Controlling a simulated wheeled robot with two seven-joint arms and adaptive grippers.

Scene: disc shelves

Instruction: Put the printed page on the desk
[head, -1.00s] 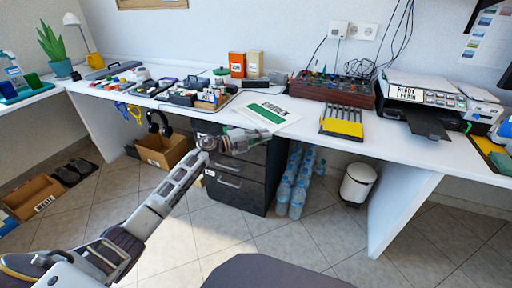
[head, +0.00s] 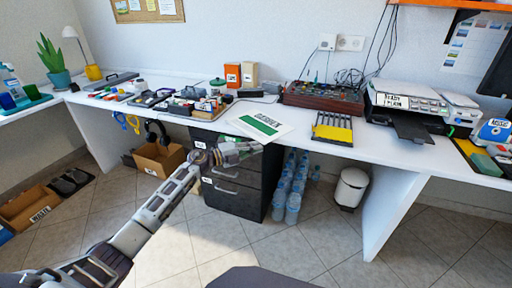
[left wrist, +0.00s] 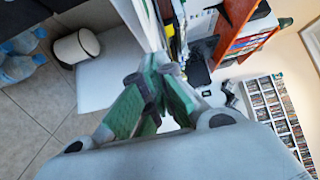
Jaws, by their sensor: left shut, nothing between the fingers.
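The printed page (head: 259,124), a white sheet with a dark heading and a green band, lies on the white desk (head: 300,127) close to its front edge. I cannot tell whether its front corner reaches past the edge. My left gripper (head: 258,149) is shut and empty, just in front of and below the desk edge, in front of the black drawer unit. In the left wrist view the green-padded fingers (left wrist: 165,72) are together with nothing held. The page cannot be made out in that view. My right gripper is not in view.
A box with yellow (head: 332,129) lies right of the page, and a printer (head: 408,97) stands farther right. Small items and an organiser (head: 195,105) are to the left. Below are the drawer unit (head: 232,185), water bottles (head: 290,185) and a white bin (head: 351,187).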

